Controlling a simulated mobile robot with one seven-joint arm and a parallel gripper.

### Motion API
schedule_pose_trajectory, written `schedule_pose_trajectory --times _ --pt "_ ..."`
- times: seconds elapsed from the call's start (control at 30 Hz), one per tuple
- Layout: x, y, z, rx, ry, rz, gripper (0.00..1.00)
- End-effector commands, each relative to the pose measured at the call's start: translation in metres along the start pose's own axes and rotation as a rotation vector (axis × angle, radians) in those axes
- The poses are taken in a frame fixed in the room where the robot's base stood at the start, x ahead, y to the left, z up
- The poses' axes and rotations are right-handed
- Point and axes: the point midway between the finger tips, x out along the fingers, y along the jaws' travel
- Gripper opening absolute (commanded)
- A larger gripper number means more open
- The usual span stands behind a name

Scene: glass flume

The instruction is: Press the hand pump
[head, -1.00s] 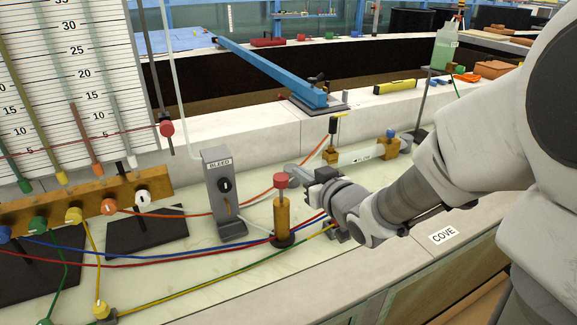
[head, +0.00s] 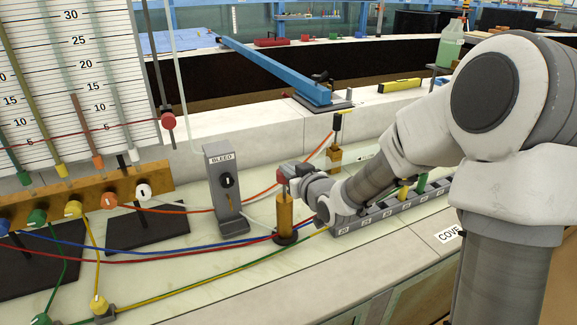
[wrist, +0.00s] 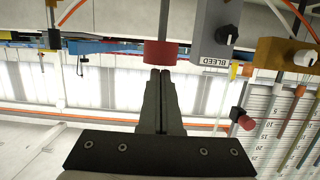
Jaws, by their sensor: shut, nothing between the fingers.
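The hand pump is an upright brass cylinder (head: 284,214) with a red cap (head: 281,176), standing on a round dark base on the pale bench. My gripper (head: 288,170) is at the cap's right side in the head view and hides part of it. In the wrist view the red cap (wrist: 160,54) is directly beyond my fingertips (wrist: 160,71). The two fingers are together with nothing between them. I cannot tell whether the tips touch the cap.
The grey BLEED box (head: 223,188) stands left of the pump. Blue, red and yellow hoses (head: 165,247) cross the bench by the pump's base. A grey slotted rack (head: 385,213) lies to its right, under my arm. A brass manifold (head: 85,203) is at the left.

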Motion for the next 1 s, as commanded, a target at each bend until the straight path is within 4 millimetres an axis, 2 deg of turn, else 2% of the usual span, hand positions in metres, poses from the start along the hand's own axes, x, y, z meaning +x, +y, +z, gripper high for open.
schedule_pose_trajectory --times 0.37,0.8,1.0 --pt "0.001 0.0 0.003 0.0 0.0 0.0 0.0" --pt "0.011 0.0 0.047 -0.001 -0.001 -0.001 0.0" --pt "0.012 0.0 0.051 0.0 -0.002 -0.001 0.0"
